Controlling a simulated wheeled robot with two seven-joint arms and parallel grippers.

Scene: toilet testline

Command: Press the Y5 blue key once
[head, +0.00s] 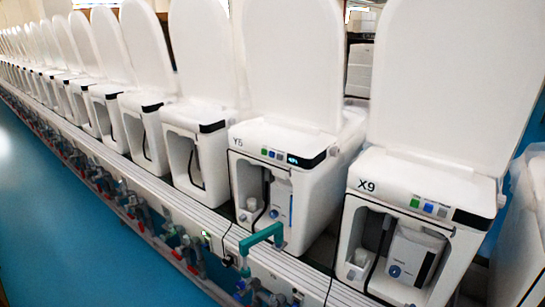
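The white toilet unit labelled Y5 (303,190) stands in the row near the middle right, with its lid raised. On its sloped top panel are small keys in a line: a green one at the left, the blue key (271,154) beside it, then a greyish one. To their right a black display (310,161) shows small lit characters, too small to read. Nothing covers the keys. Neither of my grippers is in view.
The unit labelled X9 (470,190) stands to the right with similar keys and its lid up. More units recede to the left along a pale rail (160,189). A teal pipe-like handle (262,236) juts out below Y5. The blue floor (50,210) at left is clear.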

